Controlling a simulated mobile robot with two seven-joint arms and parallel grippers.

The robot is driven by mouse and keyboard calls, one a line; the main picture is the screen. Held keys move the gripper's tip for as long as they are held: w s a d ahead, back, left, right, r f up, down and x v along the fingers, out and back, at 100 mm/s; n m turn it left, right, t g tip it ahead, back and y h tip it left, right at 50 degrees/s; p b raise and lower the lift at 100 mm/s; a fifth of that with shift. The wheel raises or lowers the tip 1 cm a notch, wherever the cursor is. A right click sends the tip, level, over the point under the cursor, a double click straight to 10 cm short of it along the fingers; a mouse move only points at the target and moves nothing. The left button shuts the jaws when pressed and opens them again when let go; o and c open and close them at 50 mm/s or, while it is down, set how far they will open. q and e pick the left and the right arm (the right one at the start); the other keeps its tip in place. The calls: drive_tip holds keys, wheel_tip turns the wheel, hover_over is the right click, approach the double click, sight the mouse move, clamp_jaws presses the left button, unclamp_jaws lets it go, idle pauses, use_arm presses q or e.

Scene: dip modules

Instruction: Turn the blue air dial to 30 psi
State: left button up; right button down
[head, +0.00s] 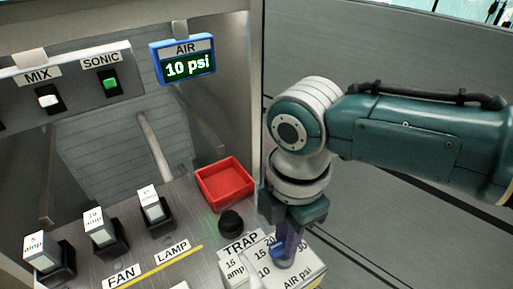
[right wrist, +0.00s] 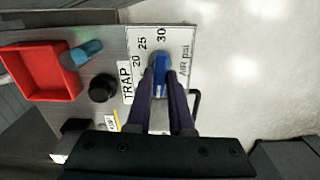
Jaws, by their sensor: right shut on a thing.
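The blue air dial (right wrist: 162,72) sits on a white plate marked "AIR psi" (head: 297,277), with numbers around it. My right gripper (head: 288,240) comes down from above with its fingers (right wrist: 160,84) shut on the dial, one on each side. The marks 20, 25 and 30 show in the right wrist view; 10, 15 and part of 20 show in the head view. The fingers hide much of the dial, so its pointing direction is hard to tell. The blue-framed AIR display (head: 186,62) reads 10 psi. My left gripper is out of view.
A red tray (head: 224,184) and a black knob (head: 231,221) stand left of the dial. A blue cylinder (right wrist: 86,53) is beside the tray. Several amp modules (head: 100,232) stand in sockets at left. MIX (head: 48,101) and SONIC (head: 110,83) switches are on the upper panel.

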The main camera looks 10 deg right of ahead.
drive_tip(key=m+p, duration=0.1)
drive_tip(key=m, duration=0.2)
drive_tip(key=shift+r, duration=0.1)
drive_tip(key=m+p, duration=0.2)
drive_tip(key=m, duration=0.3)
drive_tip(key=m+p, duration=0.1)
drive_tip(key=m, duration=0.8)
drive_tip(key=shift+p, duration=0.4)
drive_tip(key=m, duration=0.9)
drive_tip(key=shift+p, duration=0.3)
drive_tip(key=m, duration=0.4)
drive_tip(key=shift+f, duration=0.2)
drive_tip(key=m, duration=0.4)
drive_tip(key=shift+m, duration=0.6)
